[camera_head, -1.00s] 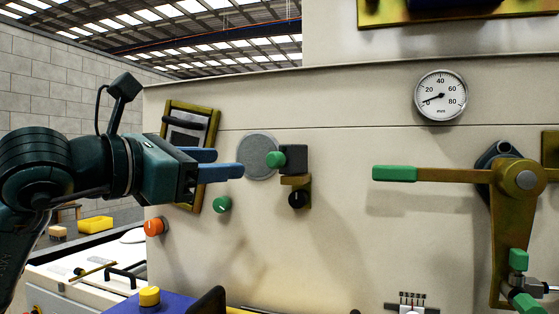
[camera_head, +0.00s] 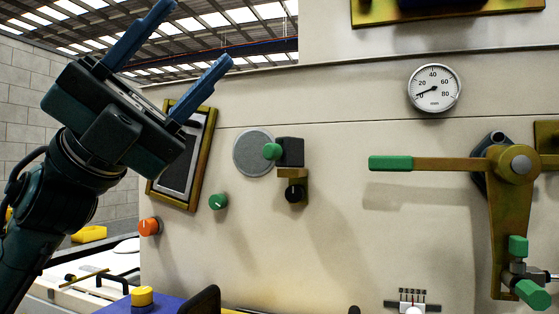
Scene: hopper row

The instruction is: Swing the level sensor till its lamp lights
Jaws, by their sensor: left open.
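What looks like the level sensor is a black block (camera_head: 290,152) with a green knob (camera_head: 272,151) on its left side. It sits on a brass bracket (camera_head: 291,175) on the cream panel, in front of a grey round disc (camera_head: 250,155). A small black round part (camera_head: 294,193), perhaps its lamp, is under the bracket and looks dark. My left gripper (camera_head: 198,34) is open and empty, its blue fingers pointing up and to the right. It is up and left of the sensor, apart from it. My right gripper is not in view.
A brass-framed dark plate (camera_head: 182,160) hangs tilted behind my left gripper. A green knob (camera_head: 218,202) and an orange knob (camera_head: 150,226) are below it. A round gauge (camera_head: 434,88) and a brass lever with a green handle (camera_head: 391,163) are at right.

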